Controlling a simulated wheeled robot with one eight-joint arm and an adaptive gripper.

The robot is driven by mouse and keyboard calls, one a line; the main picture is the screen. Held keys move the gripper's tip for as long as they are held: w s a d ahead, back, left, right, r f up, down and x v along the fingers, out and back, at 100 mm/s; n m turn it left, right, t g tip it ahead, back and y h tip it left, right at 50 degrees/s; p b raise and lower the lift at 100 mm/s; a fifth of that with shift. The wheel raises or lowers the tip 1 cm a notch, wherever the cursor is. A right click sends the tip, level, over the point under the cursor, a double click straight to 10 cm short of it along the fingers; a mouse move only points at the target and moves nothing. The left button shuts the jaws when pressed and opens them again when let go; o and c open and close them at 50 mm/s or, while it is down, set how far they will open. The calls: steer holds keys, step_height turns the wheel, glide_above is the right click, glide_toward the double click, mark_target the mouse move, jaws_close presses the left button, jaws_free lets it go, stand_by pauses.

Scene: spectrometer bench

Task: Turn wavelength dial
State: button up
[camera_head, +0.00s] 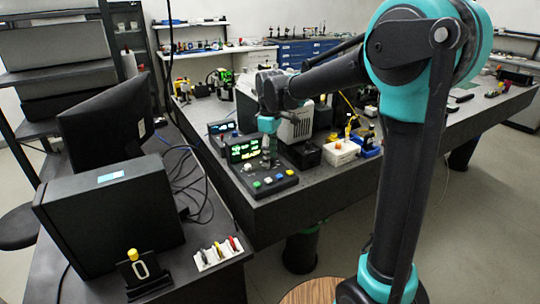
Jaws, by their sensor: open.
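A dark control unit (281,183) sits at the near left corner of the bench. Its upright display (243,150) shows green and yellow readouts, and a row of coloured buttons (268,181) runs along its sloped front. My gripper (269,160) is open and points down over this unit, in front of the right part of the display. The wavelength dial cannot be made out clearly; the gripper may cover it. I cannot tell whether the fingers touch anything.
A grey instrument (297,126) stands right behind my gripper. A white box (341,152) and a blue one (369,147) lie to the right. A second small display (221,127) is behind left. A monitor (108,118) and computer case (112,214) fill the left desk.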

jaws_close()
steer(key=shift+m, duration=0.3)
steer(key=m, duration=0.4)
steer(key=shift+m, duration=2.1)
jaws_free()
